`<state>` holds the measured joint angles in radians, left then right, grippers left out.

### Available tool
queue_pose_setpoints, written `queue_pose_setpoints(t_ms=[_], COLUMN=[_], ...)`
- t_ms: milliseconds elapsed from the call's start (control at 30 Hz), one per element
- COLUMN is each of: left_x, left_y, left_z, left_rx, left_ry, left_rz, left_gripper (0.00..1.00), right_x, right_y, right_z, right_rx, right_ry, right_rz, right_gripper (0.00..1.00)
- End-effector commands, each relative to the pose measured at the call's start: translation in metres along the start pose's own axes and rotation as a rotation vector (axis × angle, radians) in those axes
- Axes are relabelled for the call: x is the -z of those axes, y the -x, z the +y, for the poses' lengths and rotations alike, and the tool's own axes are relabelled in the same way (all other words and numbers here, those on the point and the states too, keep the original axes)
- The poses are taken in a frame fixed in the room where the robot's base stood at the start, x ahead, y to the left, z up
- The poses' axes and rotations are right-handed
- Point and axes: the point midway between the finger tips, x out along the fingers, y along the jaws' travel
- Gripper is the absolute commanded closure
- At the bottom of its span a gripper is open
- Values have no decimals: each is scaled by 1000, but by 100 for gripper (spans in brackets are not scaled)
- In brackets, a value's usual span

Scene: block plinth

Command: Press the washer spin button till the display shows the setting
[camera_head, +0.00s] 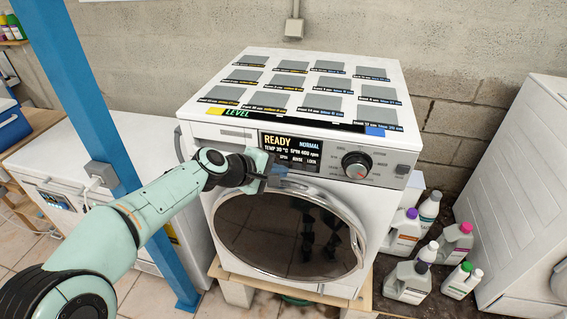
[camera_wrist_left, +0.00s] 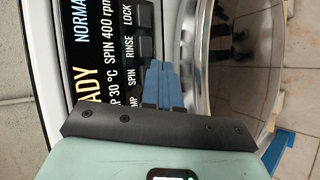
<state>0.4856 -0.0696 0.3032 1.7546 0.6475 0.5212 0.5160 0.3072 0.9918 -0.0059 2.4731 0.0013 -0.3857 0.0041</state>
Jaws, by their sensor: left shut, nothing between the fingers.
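The white washer (camera_head: 215,131) has a black display (camera_head: 291,147) reading READY, NORMAL, TEMP 30 °C and SPIN 400 rpm. Labels including SPIN, RINSE and LOCK run along its lower edge; it also shows sideways in the left wrist view (camera_wrist_left: 100,40). The RINSE button (camera_wrist_left: 146,48) and LOCK button (camera_wrist_left: 145,15) are uncovered. My left gripper (camera_head: 277,171) is shut and empty, its blue fingers in front of the panel under the display. In the left wrist view its fingertips (camera_wrist_left: 160,66) cover the place beside the SPIN label, hiding that button. I cannot tell whether they touch it. My right gripper is not in view.
A round dial (camera_head: 356,165) sits right of the display, and the round glass door (camera_head: 290,235) is below. A chart with several grey squares covers the washer top. Several bottles (camera_head: 408,281) stand at right; a blue post (camera_head: 95,125) rises at left.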

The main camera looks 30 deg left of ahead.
Motion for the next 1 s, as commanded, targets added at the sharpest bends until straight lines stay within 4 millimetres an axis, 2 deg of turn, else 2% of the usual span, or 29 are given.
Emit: queue_pose_setpoints(t_ms=[1000], left_x=[4], left_y=[-5], left_z=[4], left_rx=[-1], left_ry=[-1], left_rz=[1], left_gripper=[100], right_x=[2], right_y=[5], right_z=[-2], right_rx=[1], right_ry=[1], right_rz=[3], right_gripper=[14])
